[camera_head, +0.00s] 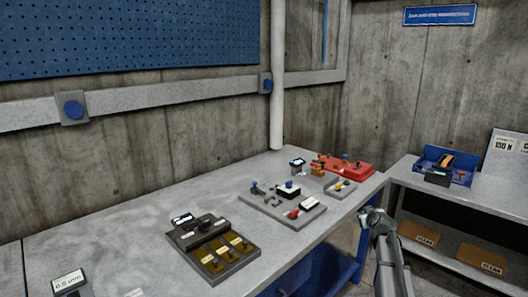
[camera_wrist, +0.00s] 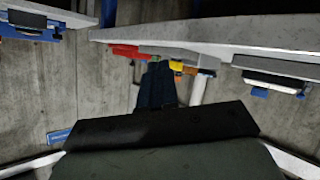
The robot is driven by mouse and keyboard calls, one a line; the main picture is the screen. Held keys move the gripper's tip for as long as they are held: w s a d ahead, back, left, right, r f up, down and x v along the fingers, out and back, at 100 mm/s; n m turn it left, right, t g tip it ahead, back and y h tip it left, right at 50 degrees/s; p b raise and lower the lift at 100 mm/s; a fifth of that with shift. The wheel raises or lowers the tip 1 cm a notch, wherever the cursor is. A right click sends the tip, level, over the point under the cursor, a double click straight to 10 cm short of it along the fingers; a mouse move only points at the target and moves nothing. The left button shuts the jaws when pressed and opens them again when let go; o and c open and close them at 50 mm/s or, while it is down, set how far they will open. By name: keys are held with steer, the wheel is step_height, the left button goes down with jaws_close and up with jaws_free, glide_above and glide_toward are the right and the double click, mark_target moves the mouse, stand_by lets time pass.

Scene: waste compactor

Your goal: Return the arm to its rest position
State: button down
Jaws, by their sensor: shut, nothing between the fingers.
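My arm rises from the bottom right of the head view, in front of the workbench (camera_head: 130,232). My gripper (camera_head: 370,213) is at its upper end, just off the bench's right front edge. In the wrist view the dark fingers of my gripper (camera_wrist: 157,82) are together, with nothing seen between them. The wrist view looks upside down, with the bench edge (camera_wrist: 215,36) across its top. No held object shows.
On the bench are a dark tray (camera_head: 213,250), a grey plate with parts (camera_head: 283,207) and a red tray (camera_head: 345,167). A side shelf at right holds a blue bin (camera_head: 445,165), with cardboard boxes (camera_head: 418,234) below. The bench's left middle is clear.

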steer(key=s+d+f+m+g, duration=0.25)
steer(key=s+f, duration=0.35)
steer(key=f, duration=0.7)
steer(key=s+a+f+g+y, duration=0.1)
steer(key=s+a+f+g, duration=0.2)
steer(key=s+a+f, duration=0.75)
steer(key=s+a+f+g+y, duration=0.2)
steer(key=s+a+f+g, duration=0.35)
steer(key=s+f, duration=0.75)
steer(key=s+a+f+g, duration=0.2)
steer(key=s+a+f, duration=0.25)
steer(key=s, duration=0.45)
steer(key=s+a+f+g, duration=0.1)
steer(key=s+a+f, duration=0.4)
steer(key=s, duration=0.4)
steer(key=s+a+f+g+h, duration=0.1)
steer(key=s+g, duration=0.4)
steer(key=s, duration=1.5)
steer(key=shift+s+f+m+g+h, duration=0.3)
steer(key=shift+f+m+g+h, duration=0.1)
steer(key=shift+f+h, duration=0.1)
steer(key=c, duration=1.8)
jaws_free()
steer(key=shift+a, duration=0.1)
